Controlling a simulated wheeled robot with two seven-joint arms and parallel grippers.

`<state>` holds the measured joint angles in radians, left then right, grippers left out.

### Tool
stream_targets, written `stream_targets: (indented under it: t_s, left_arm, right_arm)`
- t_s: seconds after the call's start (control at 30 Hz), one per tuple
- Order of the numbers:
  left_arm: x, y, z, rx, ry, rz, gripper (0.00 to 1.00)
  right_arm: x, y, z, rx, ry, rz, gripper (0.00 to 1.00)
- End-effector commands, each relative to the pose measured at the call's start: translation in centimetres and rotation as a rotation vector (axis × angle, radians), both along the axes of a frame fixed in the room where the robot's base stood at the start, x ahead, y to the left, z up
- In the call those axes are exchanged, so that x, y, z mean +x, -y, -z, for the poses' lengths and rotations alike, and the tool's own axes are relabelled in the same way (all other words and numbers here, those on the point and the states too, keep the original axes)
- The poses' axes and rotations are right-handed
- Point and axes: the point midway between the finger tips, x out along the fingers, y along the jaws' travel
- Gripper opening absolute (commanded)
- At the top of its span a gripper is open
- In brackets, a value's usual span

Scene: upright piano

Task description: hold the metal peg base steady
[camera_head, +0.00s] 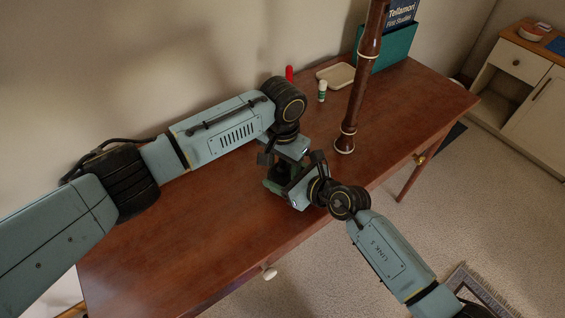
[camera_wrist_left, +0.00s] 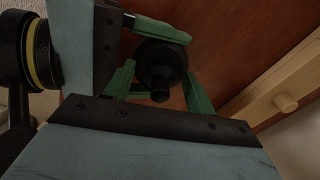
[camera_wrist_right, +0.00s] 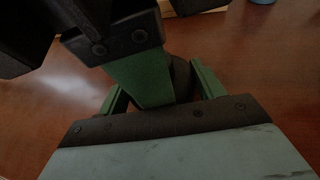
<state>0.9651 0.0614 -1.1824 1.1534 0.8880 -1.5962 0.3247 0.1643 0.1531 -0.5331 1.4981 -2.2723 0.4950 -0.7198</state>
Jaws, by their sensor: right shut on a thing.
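The metal peg base (camera_wrist_left: 163,56) is a dark round piece with a short peg pointing at the camera in the left wrist view. It is low over the reddish desk (camera_head: 190,235); I cannot tell if it rests flat. My right gripper (camera_wrist_right: 158,80) is shut on the base, which is mostly hidden behind a green finger in the right wrist view. My left gripper (camera_wrist_left: 159,72) has its green fingers apart, on either side of the base. In the head view the two grippers meet mid-desk and hide the base. A tall brown wooden instrument (camera_head: 362,75) stands upright to their right.
A red cylinder (camera_head: 289,73), a small white-and-green tube (camera_head: 322,92) and a cream dish (camera_head: 330,73) are behind the grippers. A teal holder (camera_head: 398,48) with a blue book (camera_head: 402,12) stands at the back right. The desk's front left is clear.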

Motion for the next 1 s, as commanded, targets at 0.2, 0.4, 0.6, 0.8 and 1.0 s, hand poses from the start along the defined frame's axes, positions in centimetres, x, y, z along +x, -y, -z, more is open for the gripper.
stream_targets:
  t_s: [0.2, 0.4, 0.6, 0.8, 1.0]
  left_arm:
    - [0.0, 0.0, 0.0, -0.001, -0.001, 0.0, 0.57]
    - [0.1, 0.1, -1.9, -0.003, 0.003, 0.001, 0.57]
    - [0.1, 0.1, -6.1, -0.003, 0.004, 0.0, 0.57]
    - [0.1, 0.0, -9.9, -0.001, 0.003, 0.001, 0.57]
    - [0.0, 0.0, -11.8, 0.0, 0.001, -0.001, 0.57]
  right_arm:
    - [-0.1, 0.0, 0.1, -0.001, -0.003, -0.001, 0.03]
    - [-0.1, 0.0, 0.1, -0.001, -0.003, -0.001, 0.03]
    - [-0.1, 0.0, 0.1, -0.001, -0.003, -0.001, 0.03]
    - [-0.1, 0.0, 0.1, -0.001, -0.003, -0.001, 0.03]
    - [-0.1, 0.0, 0.1, -0.001, -0.002, -0.001, 0.03]
